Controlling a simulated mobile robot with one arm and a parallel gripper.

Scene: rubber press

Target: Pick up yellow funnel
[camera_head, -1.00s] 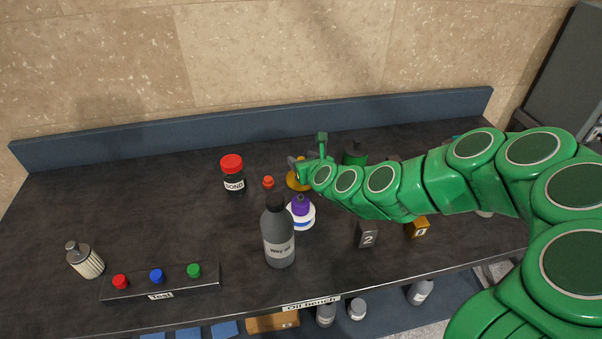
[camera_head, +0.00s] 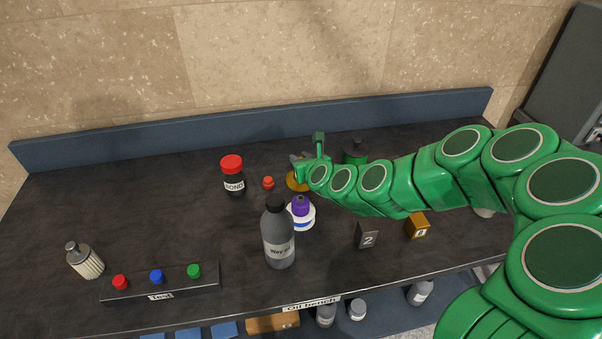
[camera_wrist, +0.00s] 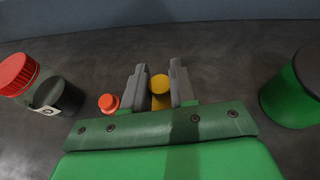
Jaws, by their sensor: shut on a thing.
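The yellow funnel (camera_head: 297,182) is at the back middle of the bench in the head view, partly hidden by my gripper (camera_head: 299,165). In the wrist view the funnel (camera_wrist: 160,86) shows as a yellow round top with a narrower yellow part below it, between the two grey fingers of my gripper (camera_wrist: 158,85). The fingers are shut on it. Its lower part is hidden by my gripper body. I cannot tell whether it touches the bench.
A red-capped BOND jar (camera_head: 233,175), a small red-capped item (camera_head: 268,184), a grey bottle (camera_head: 279,238) and a purple-topped white container (camera_head: 301,212) stand nearby. A green container (camera_head: 355,153) is to the right.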

